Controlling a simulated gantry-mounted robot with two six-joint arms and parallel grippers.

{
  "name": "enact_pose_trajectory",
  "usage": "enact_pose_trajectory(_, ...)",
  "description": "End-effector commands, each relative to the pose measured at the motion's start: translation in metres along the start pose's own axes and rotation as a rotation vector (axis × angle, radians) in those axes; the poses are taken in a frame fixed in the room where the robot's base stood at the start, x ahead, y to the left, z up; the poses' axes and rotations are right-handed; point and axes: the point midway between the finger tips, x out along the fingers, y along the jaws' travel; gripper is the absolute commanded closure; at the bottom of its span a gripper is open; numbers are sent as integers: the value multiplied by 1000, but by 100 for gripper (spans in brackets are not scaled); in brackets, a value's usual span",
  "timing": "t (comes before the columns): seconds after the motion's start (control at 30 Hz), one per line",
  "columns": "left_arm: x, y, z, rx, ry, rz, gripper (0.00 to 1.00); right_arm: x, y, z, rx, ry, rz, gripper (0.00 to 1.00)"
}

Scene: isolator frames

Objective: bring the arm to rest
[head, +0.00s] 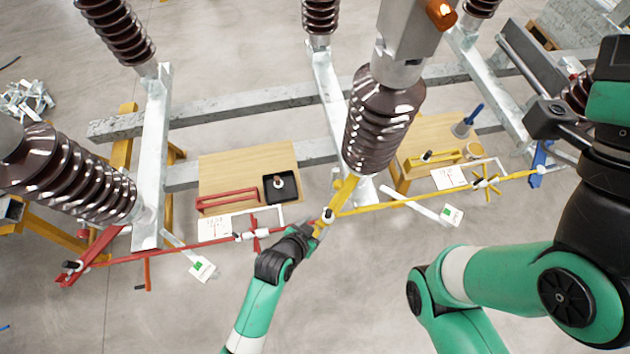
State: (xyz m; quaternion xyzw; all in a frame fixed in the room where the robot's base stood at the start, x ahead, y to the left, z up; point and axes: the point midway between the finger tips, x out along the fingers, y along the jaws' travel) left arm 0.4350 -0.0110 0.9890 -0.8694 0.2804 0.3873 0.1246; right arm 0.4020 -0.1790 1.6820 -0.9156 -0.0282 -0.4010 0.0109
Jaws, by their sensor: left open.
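My left arm (257,300) reaches up from the bottom centre. Its gripper (318,229) is open, close to the joint where the yellow rod (430,197) meets the short yellow bar (345,190) under the middle insulator (378,128). The gripper is small and partly overlapped with the joint, so I cannot tell whether it touches. My right arm (510,280) is folded at the lower right, and its gripper is out of the frame.
A red rod (170,252) with a red cross handle (254,236) runs left from near the gripper. Wooden tables (240,165) hold a red tray frame (227,198) and a black tray (281,197). Brown insulators and steel beams (240,116) stand behind. The grey floor in front is clear.

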Motion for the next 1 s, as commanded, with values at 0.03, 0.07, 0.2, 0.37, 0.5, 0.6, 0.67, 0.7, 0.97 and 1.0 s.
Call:
enact_pose_trajectory(0.03,0,0,0,0,0,0,37,0,0,0,0,0,0,50)
enact_pose_trajectory(0.07,0,0,0,0,0,0,37,0,0,0,0,0,0,50)
enact_pose_trajectory(0.2,0,0,0,0,0,0,37,0,0,0,0,0,0,50)
enact_pose_trajectory(0.37,-4,-18,-15,-19,25,-26,37,0,0,0,0,0,0,50)
enact_pose_trajectory(0.5,-29,-62,-86,-33,158,-98,37,0,0,0,0,0,0,50)
enact_pose_trajectory(0.6,-71,-99,-155,-26,308,-176,37,0,0,0,0,0,0,50)
enact_pose_trajectory(0.67,-103,-119,-194,-20,402,-226,37,0,0,0,0,0,0,50)
enact_pose_trajectory(0.7,-126,-132,-218,-17,466,-260,37,0,0,0,0,0,0,50)
enact_pose_trajectory(0.97,-316,-184,-340,8,902,-481,37,0,0,0,0,0,0,50)
enact_pose_trajectory(1.0,-350,-186,-352,13,973,-513,37,0,0,0,0,0,0,50)
